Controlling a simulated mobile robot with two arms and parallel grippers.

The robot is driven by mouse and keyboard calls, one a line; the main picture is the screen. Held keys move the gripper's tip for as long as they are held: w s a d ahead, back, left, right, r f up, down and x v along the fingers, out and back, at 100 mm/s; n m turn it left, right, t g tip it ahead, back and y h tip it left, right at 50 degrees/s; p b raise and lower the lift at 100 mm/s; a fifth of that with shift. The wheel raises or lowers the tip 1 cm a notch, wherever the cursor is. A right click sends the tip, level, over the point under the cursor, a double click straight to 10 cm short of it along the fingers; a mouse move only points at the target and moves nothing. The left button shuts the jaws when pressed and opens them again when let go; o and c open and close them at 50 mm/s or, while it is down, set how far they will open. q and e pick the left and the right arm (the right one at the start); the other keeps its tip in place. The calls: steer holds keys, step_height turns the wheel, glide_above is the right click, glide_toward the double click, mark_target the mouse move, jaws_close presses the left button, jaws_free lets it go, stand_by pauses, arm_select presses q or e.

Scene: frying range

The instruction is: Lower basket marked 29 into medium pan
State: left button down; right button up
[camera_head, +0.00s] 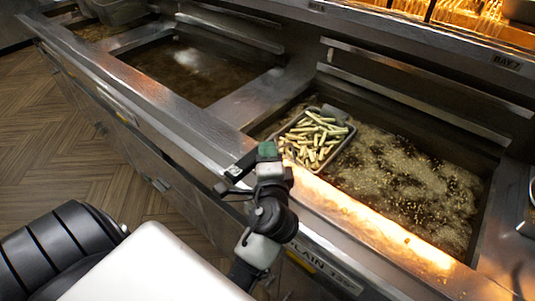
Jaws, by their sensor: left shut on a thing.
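A metal basket (349,133) full of pale fries (312,140) is at the left end of the bubbling pan (420,185), near its front edge. Its rim and fries show above the oil; I cannot tell how deep its bottom sits. No number is readable on it. My left gripper (267,155) is at the pan's front edge, shut on the basket's handle, whose green part (267,148) shows at the jaws. The fingers and arm hide part of the handle. My right gripper is out of view.
A second pan (190,70) of still, dark oil lies to the left, past a metal divider (240,100). Another basket (120,10) is at the far upper left. A front ledge (380,235) runs before the pans, with a "PLAIN" label below. Wood-patterned floor is clear at left.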

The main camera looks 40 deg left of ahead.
arm_select(q)
steer(key=shift+f+b, duration=0.5)
stand_by(0.3)
steer(key=c, duration=0.8)
jaws_free()
steer(key=shift+c, duration=0.2)
steer(key=shift+f, duration=0.15)
